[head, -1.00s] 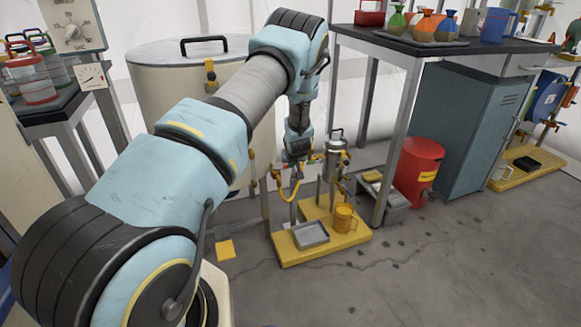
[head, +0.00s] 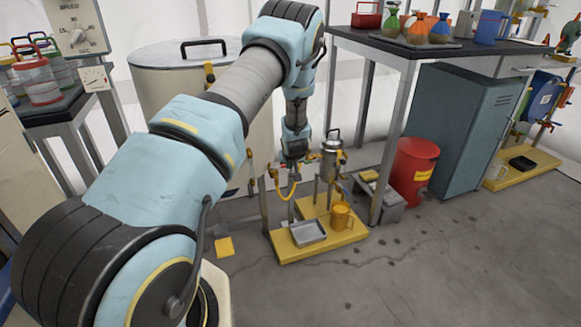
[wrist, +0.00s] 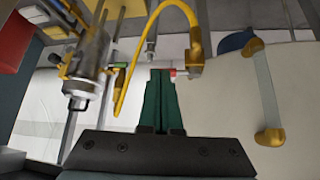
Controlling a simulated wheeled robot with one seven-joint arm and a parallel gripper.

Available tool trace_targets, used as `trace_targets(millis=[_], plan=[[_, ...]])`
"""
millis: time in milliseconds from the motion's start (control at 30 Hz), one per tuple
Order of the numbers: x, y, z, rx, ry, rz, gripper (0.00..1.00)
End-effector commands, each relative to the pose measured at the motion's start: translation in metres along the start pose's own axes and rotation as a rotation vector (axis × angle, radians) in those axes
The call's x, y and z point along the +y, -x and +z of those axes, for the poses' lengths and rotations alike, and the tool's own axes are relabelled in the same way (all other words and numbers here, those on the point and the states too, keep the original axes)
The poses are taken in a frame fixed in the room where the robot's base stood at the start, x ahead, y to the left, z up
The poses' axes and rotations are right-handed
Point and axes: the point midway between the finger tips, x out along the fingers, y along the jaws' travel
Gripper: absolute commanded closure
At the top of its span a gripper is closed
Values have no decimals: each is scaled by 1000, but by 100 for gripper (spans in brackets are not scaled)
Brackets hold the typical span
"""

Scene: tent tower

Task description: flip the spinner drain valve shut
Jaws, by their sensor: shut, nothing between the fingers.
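My gripper (wrist: 162,75) is shut and empty, its green fingers together in the wrist view. Their tips are at a thin horizontal pipe, close to a small red-tipped part (wrist: 175,73); contact is unclear. A green part (wrist: 121,65) lies left on that line. A yellow hose (wrist: 124,75) curves up to a brass fitting (wrist: 195,45). I cannot tell for sure which part is the drain valve handle. A steel canister (wrist: 88,55) is at left; in the head view the canister (head: 331,160) stands over a yellow base (head: 290,252). My wrist partly hides the fittings there.
A large cream drum (head: 165,90) stands behind my arm. The base carries a grey tray (head: 308,233) and a yellow mug (head: 341,216). A red bin (head: 413,170) and a dark table (head: 400,48) are at right. Floor in front is clear.

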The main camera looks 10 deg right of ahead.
Motion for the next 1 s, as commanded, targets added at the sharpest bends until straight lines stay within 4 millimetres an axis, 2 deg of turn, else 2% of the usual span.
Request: trace_targets(millis=[267, 600, 767, 867, 967, 1000], plan=[[3, 34, -3, -1, -2, 0, 100], [10, 88, -3, 0, -2, 0, 100], [10, 100, -3, -2, 0, -1, 100], [0, 112, -6, -22, 10, 3, 100], [-22, 136, -12, -69, 30, 14, 100], [-34, 150, -13, -95, 38, 21, 100]])
